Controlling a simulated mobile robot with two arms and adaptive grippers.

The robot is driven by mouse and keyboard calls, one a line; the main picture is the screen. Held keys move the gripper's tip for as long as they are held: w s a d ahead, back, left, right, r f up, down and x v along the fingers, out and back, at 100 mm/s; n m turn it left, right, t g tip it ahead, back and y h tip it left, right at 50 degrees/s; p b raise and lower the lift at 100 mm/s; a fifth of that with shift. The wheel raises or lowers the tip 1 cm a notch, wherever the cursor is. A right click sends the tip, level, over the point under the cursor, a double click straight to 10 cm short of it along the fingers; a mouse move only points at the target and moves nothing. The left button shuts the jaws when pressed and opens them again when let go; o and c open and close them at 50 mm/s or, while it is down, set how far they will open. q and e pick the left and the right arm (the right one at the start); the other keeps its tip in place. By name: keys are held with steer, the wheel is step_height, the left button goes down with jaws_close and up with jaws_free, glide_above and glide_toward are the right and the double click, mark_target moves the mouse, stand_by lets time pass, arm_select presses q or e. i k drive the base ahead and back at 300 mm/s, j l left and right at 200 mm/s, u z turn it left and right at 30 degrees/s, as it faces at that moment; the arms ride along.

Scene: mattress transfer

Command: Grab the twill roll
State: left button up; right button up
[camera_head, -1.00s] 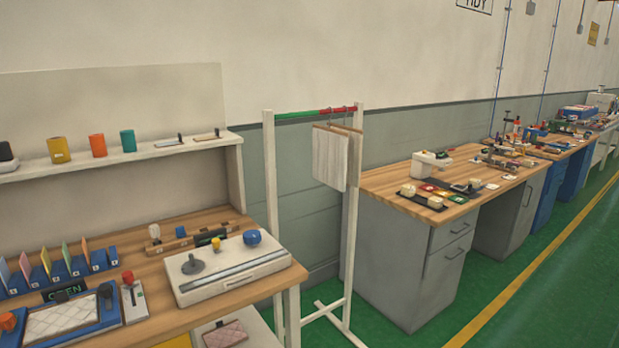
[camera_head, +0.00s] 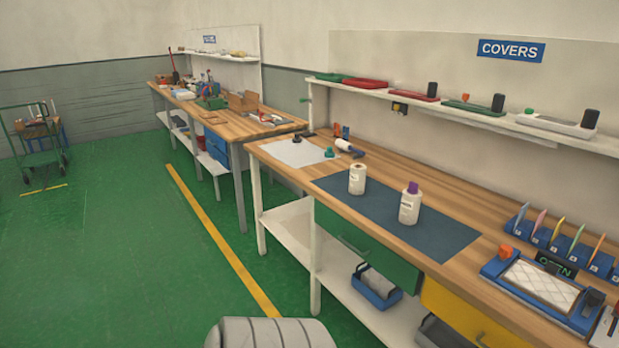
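The labels are too small to read, so I cannot tell which is the twill roll. The two rolls stand apart. Neither of my grippers is in view.
A white sheet (camera_head: 290,153) with small green-based items lies left of the mat. A quilted pad in a blue frame (camera_head: 541,287) and a blue rack of coloured cards (camera_head: 562,245) stand right. A shelf (camera_head: 440,105) runs behind. Green floor (camera_head: 120,250) in front is clear.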

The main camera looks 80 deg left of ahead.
mark_target(357, 175)
steer(key=u, duration=2.15)
